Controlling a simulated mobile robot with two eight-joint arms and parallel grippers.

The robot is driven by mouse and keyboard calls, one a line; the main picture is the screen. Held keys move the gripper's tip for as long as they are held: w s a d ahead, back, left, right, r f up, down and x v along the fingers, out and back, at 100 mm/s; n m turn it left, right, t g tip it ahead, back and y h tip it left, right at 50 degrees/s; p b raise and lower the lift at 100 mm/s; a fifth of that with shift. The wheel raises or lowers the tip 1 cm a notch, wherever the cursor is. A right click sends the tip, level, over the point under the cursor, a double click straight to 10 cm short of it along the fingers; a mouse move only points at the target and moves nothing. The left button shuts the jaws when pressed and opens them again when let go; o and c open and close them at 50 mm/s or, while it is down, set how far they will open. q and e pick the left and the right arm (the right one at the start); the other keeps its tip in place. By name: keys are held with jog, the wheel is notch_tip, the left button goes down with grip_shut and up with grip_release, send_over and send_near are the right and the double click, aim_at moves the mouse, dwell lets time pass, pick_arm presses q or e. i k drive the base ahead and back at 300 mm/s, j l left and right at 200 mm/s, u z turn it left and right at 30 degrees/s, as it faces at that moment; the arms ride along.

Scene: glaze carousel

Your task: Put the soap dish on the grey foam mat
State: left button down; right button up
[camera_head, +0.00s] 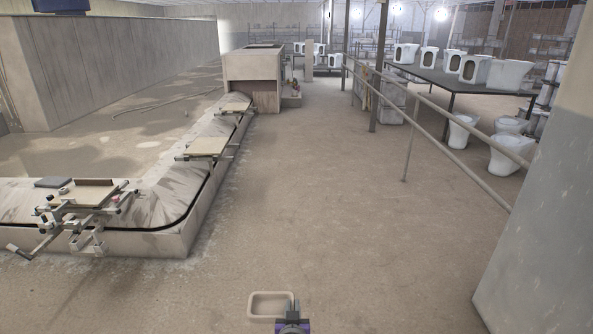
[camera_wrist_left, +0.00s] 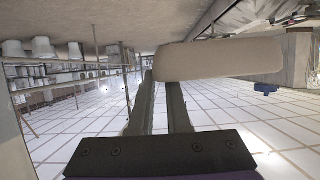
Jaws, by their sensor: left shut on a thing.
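The soap dish (camera_head: 257,309) is a shallow beige rectangular dish with rounded corners, at the bottom middle of the head view. My left gripper (camera_head: 291,306) is shut on its right side and holds it up, open side upward in the head view. In the left wrist view the dish (camera_wrist_left: 220,60) shows as a long pale shape at the tips of the left gripper's fingers (camera_wrist_left: 160,85). A flat dark grey piece (camera_head: 53,182), which looks like the grey foam mat, lies at the far left on the carousel. My right gripper is not in view.
The carousel (camera_head: 178,212) runs along the left, with a jointed fixture (camera_head: 80,215) sticking out at its near bend and boards (camera_head: 206,147) further along. A railing (camera_head: 430,105) and a pillar (camera_head: 540,240) bound the right. The floor between (camera_head: 310,190) is clear.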

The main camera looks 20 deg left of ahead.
aim_at(56, 180)
jog(key=i+j+u, duration=0.2)
jog(key=j+u, duration=0.25)
jog(key=i+j+u, duration=0.25)
jog(key=j+u, duration=0.2)
jog(key=i+j+u, duration=0.25)
jog(key=u, duration=0.2)
jog(key=i+j+u, duration=0.1)
jog(key=i+u, duration=0.35)
jog(key=i+j+u, duration=0.15)
jog(key=i+u, duration=1.1)
jog(key=i, duration=0.4)
jog(key=i+u, duration=0.25)
jog(key=i, duration=0.4)
jog(key=i+z, duration=0.15)
jog(key=i, duration=0.75)
jog(key=i+z, duration=0.1)
jog(key=i, duration=0.85)
jog(key=i+j+z, duration=0.15)
jog(key=i, duration=0.75)
jog(key=i+z, duration=0.55)
jog(key=z, duration=0.25)
jog(key=i+j+z, duration=0.1)
jog(key=i+z, duration=0.5)
jog(key=z, duration=0.2)
jog(key=i+z, duration=0.2)
jog(key=z, duration=0.2)
jog(key=i+z, duration=0.25)
jog(key=z, duration=0.2)
